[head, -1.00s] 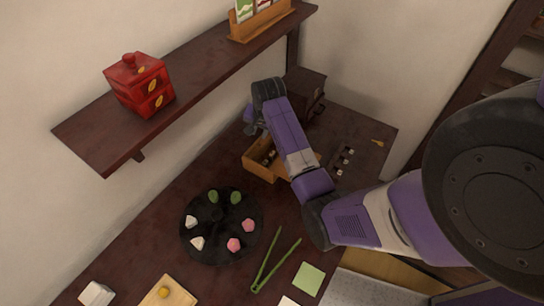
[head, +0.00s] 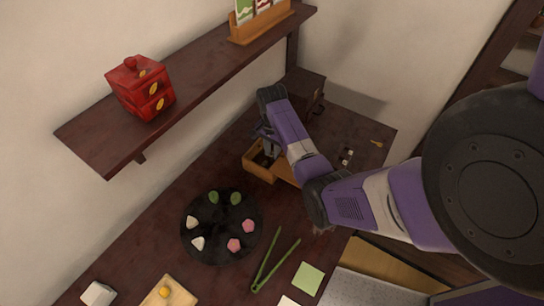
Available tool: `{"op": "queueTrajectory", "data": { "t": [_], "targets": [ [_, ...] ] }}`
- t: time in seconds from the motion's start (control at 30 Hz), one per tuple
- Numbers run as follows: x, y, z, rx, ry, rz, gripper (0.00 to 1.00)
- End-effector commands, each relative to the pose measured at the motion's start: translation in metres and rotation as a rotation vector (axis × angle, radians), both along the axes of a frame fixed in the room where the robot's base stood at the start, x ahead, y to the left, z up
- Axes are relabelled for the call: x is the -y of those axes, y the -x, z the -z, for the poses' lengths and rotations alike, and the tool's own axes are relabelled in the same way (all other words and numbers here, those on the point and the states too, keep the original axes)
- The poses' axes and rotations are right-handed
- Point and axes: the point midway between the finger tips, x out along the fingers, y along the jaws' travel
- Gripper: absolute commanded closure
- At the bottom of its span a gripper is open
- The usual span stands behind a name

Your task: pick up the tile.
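Small tiles with pale faces (head: 347,155) lie in a group on the dark table, to the right of my forearm, partly hidden by it. An open wooden box (head: 256,169) stands to the left of my forearm, with small dark pieces in it that are too small to make out. My gripper (head: 269,151) points down at the box, at or just above its opening. The fingertips are small and partly hidden, so I cannot see whether they are apart or hold anything.
A dark round tray (head: 222,253) carries several white, green and pink pieces. Green tongs (head: 270,262) and a green square (head: 308,278) lie near the front. A dark box (head: 304,88) stands behind my wrist. A shelf (head: 190,75) with a red stacked box (head: 141,87) overhangs the left.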

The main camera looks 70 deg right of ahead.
Motion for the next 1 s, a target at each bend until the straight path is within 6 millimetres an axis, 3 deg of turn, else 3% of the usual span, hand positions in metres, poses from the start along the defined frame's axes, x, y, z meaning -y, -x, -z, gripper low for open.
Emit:
{"op": "queueTrajectory", "data": {
  "t": [0.27, 0.4, 0.8, 1.0],
  "targets": [
    [0.0, 0.0, 0.005, 0.001, 0.001, -0.001, 0.76],
    [0.0, 0.0, 0.005, 0.001, 0.001, -0.001, 1.0],
    [0.0, 0.0, 0.004, 0.001, 0.001, -0.001, 1.0],
    [0.001, -0.001, -0.006, 0.001, 0.001, -0.002, 1.0]
  ]
}}
